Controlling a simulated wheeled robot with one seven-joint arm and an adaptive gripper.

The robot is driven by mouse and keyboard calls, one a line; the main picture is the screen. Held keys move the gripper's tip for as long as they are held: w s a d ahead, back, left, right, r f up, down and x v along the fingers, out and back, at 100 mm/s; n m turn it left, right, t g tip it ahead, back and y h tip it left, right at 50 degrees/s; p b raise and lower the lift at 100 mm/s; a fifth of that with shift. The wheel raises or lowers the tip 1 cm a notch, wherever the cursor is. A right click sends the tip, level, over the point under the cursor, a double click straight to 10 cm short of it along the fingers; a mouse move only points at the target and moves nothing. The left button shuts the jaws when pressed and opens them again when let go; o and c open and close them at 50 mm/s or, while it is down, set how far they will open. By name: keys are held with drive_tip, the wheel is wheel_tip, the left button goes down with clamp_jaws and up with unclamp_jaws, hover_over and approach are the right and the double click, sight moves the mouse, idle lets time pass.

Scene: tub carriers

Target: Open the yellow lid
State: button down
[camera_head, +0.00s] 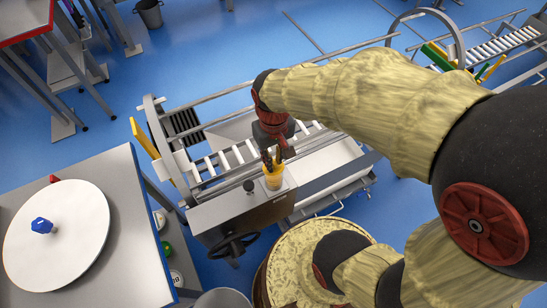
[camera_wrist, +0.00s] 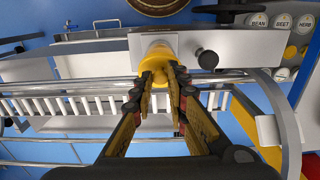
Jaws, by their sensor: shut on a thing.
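The yellow lid (camera_head: 273,181), a small rounded yellow piece, stands on top of a grey metal box (camera_head: 225,208) at the end of a roller carrier. In the wrist view the yellow lid (camera_wrist: 159,53) shows just beyond my fingertips, against the grey box face. My gripper (camera_head: 271,161) comes down from above with its fingers at the lid. In the wrist view my gripper (camera_wrist: 162,78) has its fingertips closed in on the lid's near part, which they partly hide. I cannot see whether the lid has turned or lifted.
A dark knob (camera_head: 249,186) stands beside the lid on the box. A black handwheel (camera_head: 232,246) is on the box's front. A round wooden-rimmed vessel (camera_head: 262,285) is close below. A grey table (camera_head: 128,215) with a white disc (camera_head: 85,237) and blue knob (camera_head: 42,225) stands at left.

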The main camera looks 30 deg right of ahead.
drive_tip(key=w+r+g+p, duration=0.1)
drive_tip(key=g+p, duration=0.1)
drive_tip(key=p, duration=0.3)
drive_tip(key=shift+w, duration=0.15)
drive_tip(key=w+f+g+p, duration=0.2)
drive_tip(key=w+g+p, duration=0.4)
drive_tip(key=g, duration=0.5)
drive_tip(key=shift+w+g+p, duration=0.15)
drive_tip(key=shift+g+p, duration=0.15)
drive_tip(key=shift+p, duration=0.75)
drive_tip(key=c, duration=1.7)
unclamp_jaws()
drive_tip(key=shift+c, duration=0.2)
drive_tip(key=shift+w, duration=0.15)
drive_tip(key=v, duration=0.7)
drive_tip(key=shift+w, duration=0.25)
